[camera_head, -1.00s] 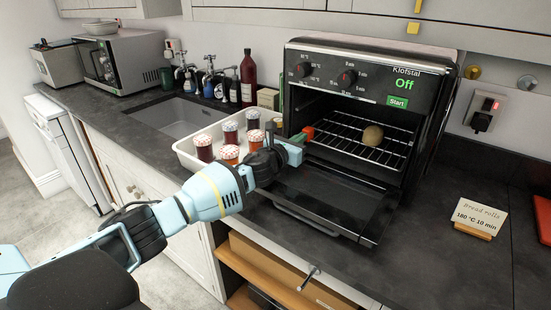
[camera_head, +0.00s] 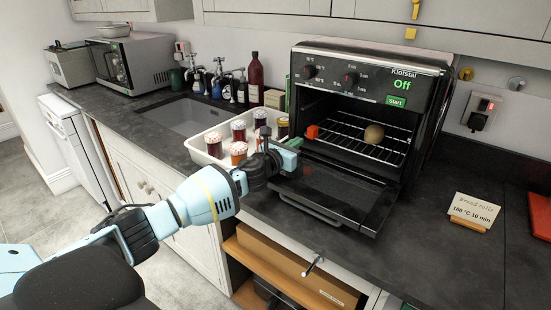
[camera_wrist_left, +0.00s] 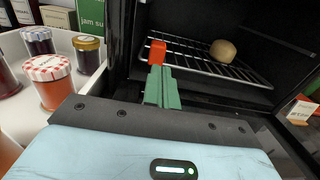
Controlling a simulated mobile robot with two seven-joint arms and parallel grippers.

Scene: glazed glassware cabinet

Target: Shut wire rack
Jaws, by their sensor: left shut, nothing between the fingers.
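The wire rack (camera_head: 350,144) lies inside the black oven (camera_head: 436,110), level, with a round bread roll (camera_head: 374,133) on it. An orange block (camera_head: 312,131) shows at the rack's front left corner. The rack also shows in the left wrist view (camera_wrist_left: 200,66), with the roll (camera_wrist_left: 223,51). Whether the rack is fully in, I cannot tell. My left gripper (camera_head: 298,146) is shut and empty at the left of the oven opening. In the left wrist view its green fingers (camera_wrist_left: 162,76) point at the orange block and overlap its lower edge; contact is unclear. My right gripper is out of view.
The oven door (camera_head: 335,190) is folded down in front, under and beside my left gripper. A white tray (camera_head: 200,155) with several jars stands close on the left. A bread rolls card (camera_head: 474,209) stands at right.

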